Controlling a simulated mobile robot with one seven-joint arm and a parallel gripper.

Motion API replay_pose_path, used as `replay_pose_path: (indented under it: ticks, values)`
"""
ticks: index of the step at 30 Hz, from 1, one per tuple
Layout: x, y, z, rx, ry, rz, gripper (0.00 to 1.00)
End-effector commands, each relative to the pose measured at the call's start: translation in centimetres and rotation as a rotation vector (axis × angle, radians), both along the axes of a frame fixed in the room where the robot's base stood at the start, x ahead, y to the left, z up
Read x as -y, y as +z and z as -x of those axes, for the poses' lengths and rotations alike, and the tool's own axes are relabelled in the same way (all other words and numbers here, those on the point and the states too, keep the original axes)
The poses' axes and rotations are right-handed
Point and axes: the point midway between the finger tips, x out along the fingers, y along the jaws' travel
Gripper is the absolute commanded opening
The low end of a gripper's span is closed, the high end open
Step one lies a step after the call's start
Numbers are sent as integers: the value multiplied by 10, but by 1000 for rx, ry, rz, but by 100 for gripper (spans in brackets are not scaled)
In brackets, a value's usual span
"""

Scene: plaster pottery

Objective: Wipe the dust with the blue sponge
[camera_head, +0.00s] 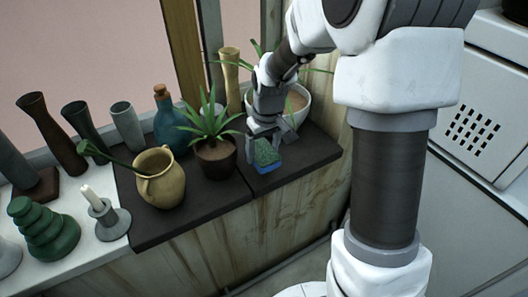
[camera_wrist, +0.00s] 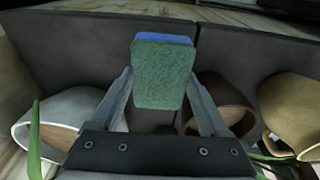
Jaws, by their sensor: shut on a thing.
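The blue sponge (camera_head: 266,153) has a green scouring side and a blue side. It is over the right part of the dark slab (camera_head: 308,158), near its front edge. My gripper (camera_head: 265,143) is shut on the sponge, one finger on each side. In the wrist view the sponge (camera_wrist: 163,75) sits between the fingers of my gripper (camera_wrist: 160,90), green face toward the camera and a blue strip at the far edge. I cannot tell whether the sponge touches the slab. I cannot make out dust on the slab.
A dark pot with a spiky plant (camera_head: 216,157) stands just left of my gripper. A white plant bowl (camera_head: 299,104) is close behind it. A yellow jug (camera_head: 160,180), blue bottle (camera_head: 170,125), candle holder (camera_head: 110,219) and several vases stand further left. The slab's front right is clear.

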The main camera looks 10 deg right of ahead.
Motion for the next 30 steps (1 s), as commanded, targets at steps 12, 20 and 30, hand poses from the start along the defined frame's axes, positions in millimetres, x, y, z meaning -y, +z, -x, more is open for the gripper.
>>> replay_pose_path:
  ticks: [12, 20, 30]
  values:
    - [-2, 24, -3, 1, -1, 1, 27]
    - [-2, 24, -3, 1, -1, 1, 27]
    - [6, 33, 2, 2, -111, 2, 27]
